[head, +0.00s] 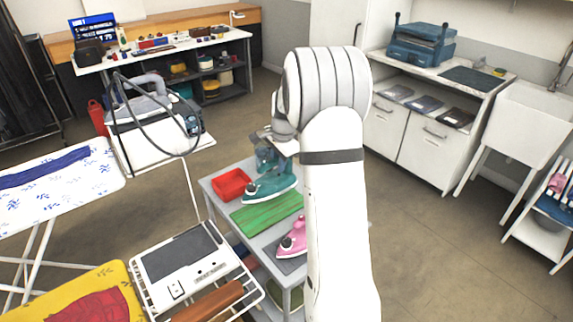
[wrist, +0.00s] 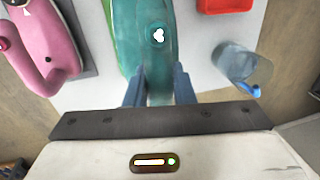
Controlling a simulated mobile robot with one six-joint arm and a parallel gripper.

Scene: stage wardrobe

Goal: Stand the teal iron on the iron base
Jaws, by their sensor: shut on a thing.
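The teal iron (head: 268,187) is at the small grey table, its nose toward the left in the head view, by the far edge of a green striped board (head: 268,213). In the wrist view the teal iron (wrist: 143,35) runs up from between the two blue fingers of my gripper (wrist: 159,88), which is shut on its near end. I cannot tell whether the iron touches the surface below. A white unit with a dark grey plate (head: 182,252) on a wire rack looks like the iron base. My arm hides part of the table.
A pink iron (head: 294,240) on a dark plate, a red tray (head: 232,184) and a clear cup-like vessel (wrist: 236,62) are close by. A steam iron (head: 150,100) with a looping hose stands behind. Ironing boards (head: 60,205) fill the left. Floor is open right of my arm.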

